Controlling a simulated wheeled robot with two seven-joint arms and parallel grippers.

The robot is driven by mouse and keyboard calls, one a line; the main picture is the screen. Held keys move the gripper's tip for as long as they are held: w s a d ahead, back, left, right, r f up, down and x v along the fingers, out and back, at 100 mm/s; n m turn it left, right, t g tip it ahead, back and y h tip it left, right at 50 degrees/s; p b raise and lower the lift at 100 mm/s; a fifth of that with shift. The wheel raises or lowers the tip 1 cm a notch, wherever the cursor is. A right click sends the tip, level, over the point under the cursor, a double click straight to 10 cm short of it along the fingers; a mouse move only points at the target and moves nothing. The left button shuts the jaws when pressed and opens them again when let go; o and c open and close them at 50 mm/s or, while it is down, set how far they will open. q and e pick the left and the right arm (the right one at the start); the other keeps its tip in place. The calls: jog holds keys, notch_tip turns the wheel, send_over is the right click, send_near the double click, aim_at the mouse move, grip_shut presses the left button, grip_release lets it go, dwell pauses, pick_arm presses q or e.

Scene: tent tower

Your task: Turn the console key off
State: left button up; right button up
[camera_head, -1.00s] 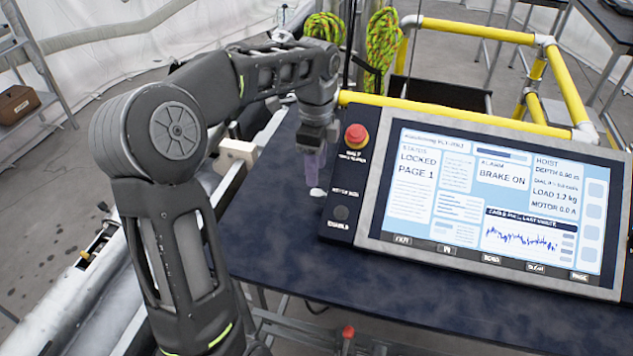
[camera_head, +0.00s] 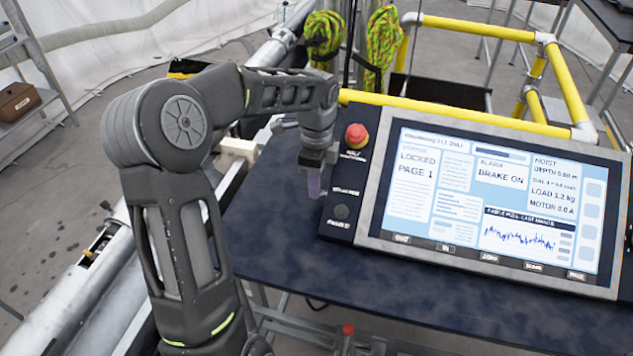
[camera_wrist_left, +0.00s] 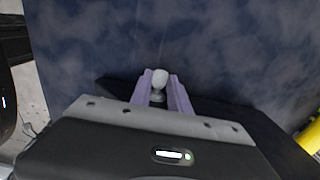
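The console (camera_head: 372,215) stands on the dark blue table, with a lit screen reading LOCKED and BRAKE ON. A small pale knob (camera_wrist_left: 160,78) on a dark stem shows in the left wrist view; I cannot tell for sure that it is the key. My left gripper (camera_head: 314,186) points down just left of the console's side panel. Its purple fingers (camera_wrist_left: 161,92) stand on either side of the knob, very close to it. Whether they press on it is unclear. The knob is hidden in the head view. My right gripper is out of view.
A red emergency button (camera_head: 356,135) and a black round control (camera_head: 341,213) are on the console's left panel, right beside my left gripper. Yellow rails (camera_head: 455,114) run behind the console. The table (camera_head: 270,235) is clear in front and to the left.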

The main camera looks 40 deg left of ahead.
pick_arm(q)
grip_shut()
jog(key=shift+w+r+g+p, duration=0.2)
jog(key=shift+g+p, duration=0.3)
jog(key=shift+p, duration=0.35)
jog(key=shift+w+f+g+h, duration=0.1)
jog(key=shift+f+g+h, duration=0.05)
jog(key=shift+g+h, duration=0.15)
jog(key=shift+w+a+f+g, duration=0.1)
jog(key=shift+f+g, duration=0.05)
jog(key=shift+g, duration=0.15)
